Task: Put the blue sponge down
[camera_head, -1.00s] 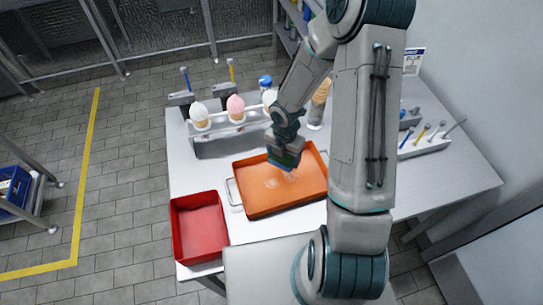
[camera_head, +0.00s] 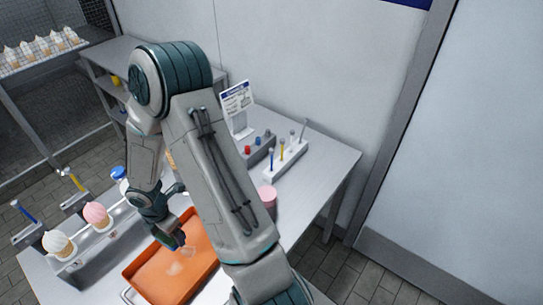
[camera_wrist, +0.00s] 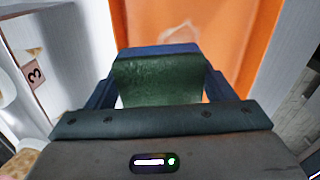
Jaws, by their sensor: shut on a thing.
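My gripper (camera_head: 174,240) hangs over the far part of the orange tray (camera_head: 140,275) in the head view. In the wrist view my gripper (camera_wrist: 160,88) is shut on the blue sponge (camera_wrist: 158,50), which shows a blue edge and a dark green face between the fingers. The sponge is hard to make out in the head view. In the wrist view the orange tray (camera_wrist: 245,35) lies beyond the sponge. A pale smear (camera_head: 176,268) marks the tray floor. I cannot tell whether the sponge touches the tray.
A metal cone rack (camera_head: 95,248) with a white cone (camera_head: 58,243) and a pink cone (camera_head: 97,215) stands left of the tray. A pink cup (camera_head: 268,200), a tool holder (camera_head: 286,160) and a sign (camera_head: 237,105) stand to the right. Bare table (camera_head: 325,165) lies at far right.

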